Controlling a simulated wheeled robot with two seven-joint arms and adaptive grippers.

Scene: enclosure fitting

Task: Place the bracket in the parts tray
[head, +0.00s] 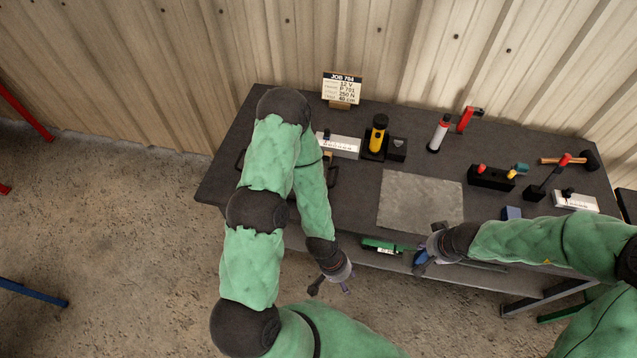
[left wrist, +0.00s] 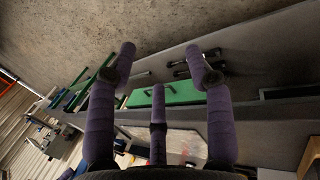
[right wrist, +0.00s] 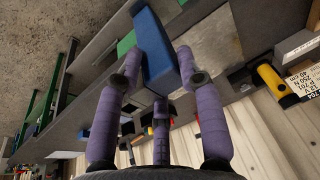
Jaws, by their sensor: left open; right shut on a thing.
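A blue, block-like part (right wrist: 158,50), probably the bracket, sits between the fingers of my right gripper (right wrist: 158,62). In the head view this blue part (head: 419,258) is mostly hidden by the gripper, at the front edge of the bench. My right gripper is shut on it. My left gripper (head: 330,288) is open and empty, in front of the bench and left of the right gripper. Dark handles (head: 333,176) show on both sides of my left arm, perhaps of the parts tray. The arm hides what lies between them, so I cannot tell.
A grey mat (head: 420,200) lies clear on the dark bench (head: 355,215). Behind it stand a yellow flashlight (head: 378,134) and a red-and-white cylinder (head: 439,132). A green item (head: 381,245) is below the front edge.

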